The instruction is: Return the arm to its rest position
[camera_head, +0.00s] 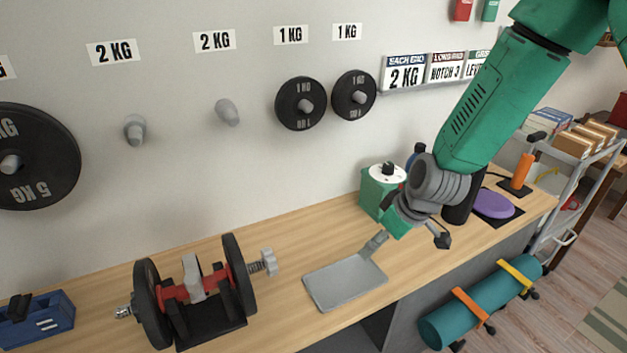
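My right arm (490,105), green with grey joints, comes in from the top right. Its gripper (408,245) hangs over the wooden bench (430,254) with its fingers spread apart and nothing seen between them. A grey flat tray (345,283) lies on the bench, left of and below the gripper. My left gripper is not in view.
A dumbbell (236,275) rests on a black cradle at the left front, beside a blue box (40,318). Weight plates (300,104) hang on the wall. A trolley (575,200) stands at the right.

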